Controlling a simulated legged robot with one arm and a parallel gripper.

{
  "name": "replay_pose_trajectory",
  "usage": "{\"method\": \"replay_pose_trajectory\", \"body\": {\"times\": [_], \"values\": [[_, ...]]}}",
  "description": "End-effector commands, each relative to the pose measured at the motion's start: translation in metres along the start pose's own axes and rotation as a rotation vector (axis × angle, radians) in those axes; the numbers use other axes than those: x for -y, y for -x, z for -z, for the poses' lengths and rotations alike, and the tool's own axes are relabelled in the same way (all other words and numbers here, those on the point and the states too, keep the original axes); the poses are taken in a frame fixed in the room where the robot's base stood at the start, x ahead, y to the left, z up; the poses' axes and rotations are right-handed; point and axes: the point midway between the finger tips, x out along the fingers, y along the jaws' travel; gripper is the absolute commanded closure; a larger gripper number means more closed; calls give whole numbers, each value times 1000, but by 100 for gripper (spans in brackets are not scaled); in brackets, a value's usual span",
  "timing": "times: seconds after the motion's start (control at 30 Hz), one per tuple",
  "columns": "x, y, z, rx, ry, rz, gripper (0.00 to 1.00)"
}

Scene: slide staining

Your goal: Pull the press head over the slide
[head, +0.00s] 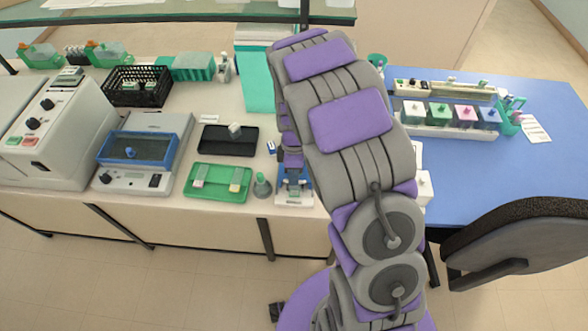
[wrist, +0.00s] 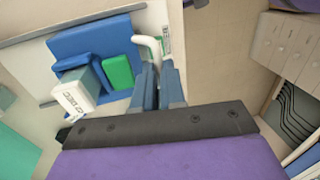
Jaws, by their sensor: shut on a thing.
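The slide press, a blue and white device (head: 294,198), stands at the front edge of the bench beside my arm. In the wrist view it shows a blue base (wrist: 115,30), a green pad (wrist: 118,71) and a white block with dark lettering (wrist: 76,98) at its left. My gripper (wrist: 160,72) is shut on a white curved handle (wrist: 150,42) at the right side of the press. How the handle joins the press head is hard to tell. I cannot make out the slide clearly. In the head view my arm hides part of the press.
A green tray (head: 218,170) with small pieces and a grey-green flask (head: 261,186) stand left of the press. A black tray (head: 228,131) lies behind. A blue table (head: 475,190) with staining jars is at the right, and a chair (head: 520,240) stands before it.

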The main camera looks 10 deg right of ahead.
Motion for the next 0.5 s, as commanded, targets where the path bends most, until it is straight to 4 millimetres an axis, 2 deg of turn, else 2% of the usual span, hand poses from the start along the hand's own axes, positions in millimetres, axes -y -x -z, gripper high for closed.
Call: {"method": "replay_pose_trajectory", "body": {"times": [0.2, 0.23, 0.5], "values": [[3, -2, 0, 1, -1, 10, 100], [3, -2, 0, 1, -1, 10, 88], [2, -2, 0, 1, -1, 8, 64]]}}
